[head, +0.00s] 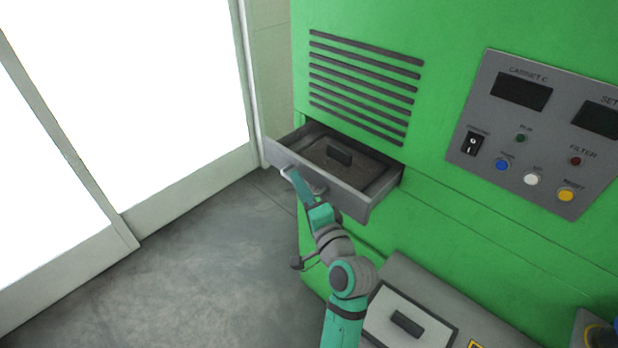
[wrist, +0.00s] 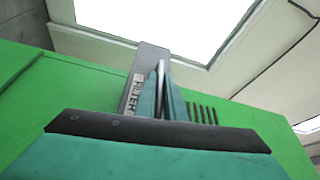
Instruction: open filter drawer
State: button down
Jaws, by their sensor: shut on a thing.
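The filter drawer (head: 355,204) is a grey drawer pulled part way out of the green cabinet, below the vent slots. Inside it lies a dark filter panel with a black handle (head: 339,155). My gripper (head: 289,172) is at the left part of the drawer front, shut on the drawer's handle (head: 318,189). In the wrist view, my gripper's fingers (wrist: 161,92) are close together in front of the grey drawer front (wrist: 133,93), which bears the label "FILTER". The grip itself is partly hidden by the fingers.
The green cabinet (head: 440,215) has a control panel (head: 530,130) with a switch and several buttons at right. A grey box (head: 407,322) with a black handle stands low at the cabinet's base. A bright glazed wall (head: 130,90) is at left. The floor (head: 210,260) left of my arm is clear.

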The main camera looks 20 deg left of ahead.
jog(key=shift+s+a+f, duration=0.1)
jog(key=shift+s+a, duration=0.05)
jog(key=shift+s, duration=0.5)
jog(key=shift+s+a, duration=0.1)
jog(key=shift+s, duration=0.55)
jog(key=c, duration=1.8)
grip_release()
jog(key=shift+c, duration=0.2)
jog(key=shift+s+a, duration=0.1)
jog(key=shift+a, duration=0.1)
jog(key=shift+s+d, duration=0.1)
jog(key=v, duration=1)
jog(key=shift+s+d, duration=0.2)
